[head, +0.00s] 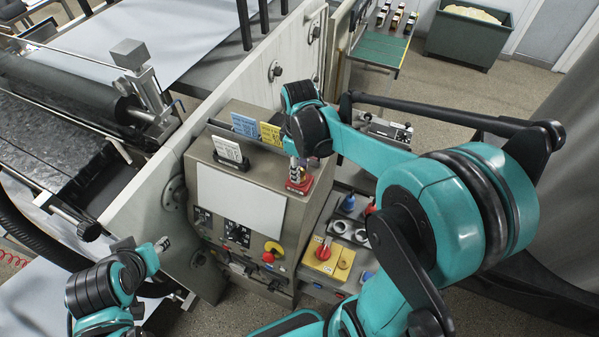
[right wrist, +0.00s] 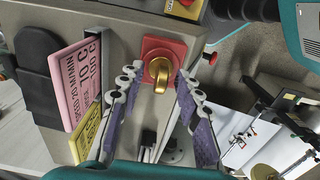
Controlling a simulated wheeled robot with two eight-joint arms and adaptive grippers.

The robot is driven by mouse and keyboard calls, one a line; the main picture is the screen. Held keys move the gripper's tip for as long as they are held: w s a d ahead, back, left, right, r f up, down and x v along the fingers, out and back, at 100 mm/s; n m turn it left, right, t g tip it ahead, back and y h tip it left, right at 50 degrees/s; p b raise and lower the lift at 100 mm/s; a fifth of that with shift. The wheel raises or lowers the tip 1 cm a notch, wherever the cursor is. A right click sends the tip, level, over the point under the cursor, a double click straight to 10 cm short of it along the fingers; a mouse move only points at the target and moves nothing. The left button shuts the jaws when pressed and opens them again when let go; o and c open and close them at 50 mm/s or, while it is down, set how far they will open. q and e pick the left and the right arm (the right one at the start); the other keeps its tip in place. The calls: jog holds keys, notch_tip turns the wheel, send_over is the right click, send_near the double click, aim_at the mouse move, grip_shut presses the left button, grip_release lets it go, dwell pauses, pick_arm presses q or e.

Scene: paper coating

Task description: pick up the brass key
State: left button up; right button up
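The brass key (right wrist: 160,72) stands in a red square plate (right wrist: 150,47) on the grey console, in the right wrist view. My right gripper (right wrist: 158,78) is open, with one finger to each side of the key and a gap between each finger and the key. In the head view the right gripper (head: 299,172) points down at the red plate (head: 296,187) on the console's right top edge. The key itself cannot be made out there. My left gripper (head: 162,244) is at the lower left, away from the key; its opening is too small to judge.
The console (head: 250,185) carries a yellow tag (head: 270,134) and a blue tag (head: 245,125) close to the right gripper. A pink tag (right wrist: 75,85) also stands near the fingers. A lower panel with a red knob (head: 323,253) is at right.

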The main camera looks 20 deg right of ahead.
jog(key=shift+s+r, duration=0.1)
jog(key=shift+s, duration=0.05)
jog(key=shift+c, duration=0.2)
grip_shut()
jog(key=shift+r, duration=0.1)
